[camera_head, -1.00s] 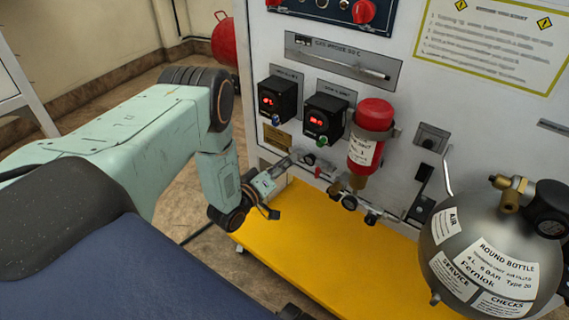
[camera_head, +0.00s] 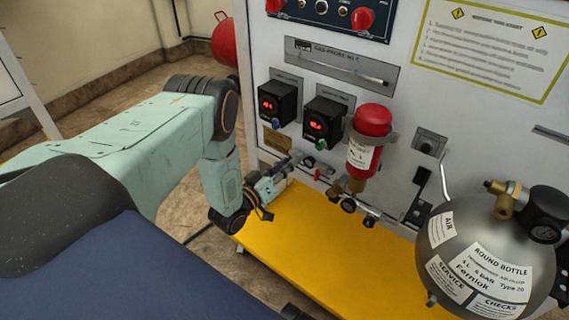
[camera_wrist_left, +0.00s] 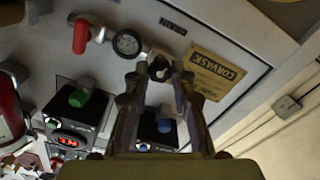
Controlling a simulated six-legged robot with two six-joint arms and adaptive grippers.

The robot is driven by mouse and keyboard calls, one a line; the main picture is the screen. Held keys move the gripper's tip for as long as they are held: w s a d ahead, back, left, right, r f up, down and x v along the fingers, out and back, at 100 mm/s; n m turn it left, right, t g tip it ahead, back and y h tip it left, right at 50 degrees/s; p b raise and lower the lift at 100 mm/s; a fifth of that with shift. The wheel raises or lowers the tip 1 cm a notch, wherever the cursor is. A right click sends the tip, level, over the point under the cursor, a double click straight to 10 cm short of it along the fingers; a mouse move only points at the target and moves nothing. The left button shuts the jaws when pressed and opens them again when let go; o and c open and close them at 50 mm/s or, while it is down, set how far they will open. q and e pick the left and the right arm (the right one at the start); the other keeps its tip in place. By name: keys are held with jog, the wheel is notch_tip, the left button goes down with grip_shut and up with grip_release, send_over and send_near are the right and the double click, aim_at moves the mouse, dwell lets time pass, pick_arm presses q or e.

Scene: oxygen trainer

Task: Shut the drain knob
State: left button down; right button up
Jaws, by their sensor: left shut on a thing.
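The drain knob (camera_wrist_left: 159,68) is a small dark round knob below the "DRAIN" label in the left wrist view, which sees the panel upside down. My left gripper (camera_wrist_left: 160,76) has its two fingers on either side of the knob and is shut on it. In the head view my left gripper (camera_head: 282,170) reaches the lower left of the white panel, and its fingers and wrist largely hide the knob. How far the knob is turned I cannot tell. My right gripper is not in view.
A round gauge (camera_wrist_left: 127,43) and a red-handled valve (camera_wrist_left: 82,35) sit beside the knob. Two black display boxes (camera_head: 277,102) and a red bottle (camera_head: 372,121) are on the panel. A yellow platform (camera_head: 320,255) lies below. A grey round bottle (camera_head: 475,250) stands at right.

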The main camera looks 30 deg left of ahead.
pick_arm(q)
jog(key=shift+f+m+p, duration=0.15)
jog(key=shift+m+p, duration=4.5)
jog(key=shift+m, duration=11.35)
jog(key=shift+s, duration=0.1)
jog(key=c, duration=1.1)
grip_release()
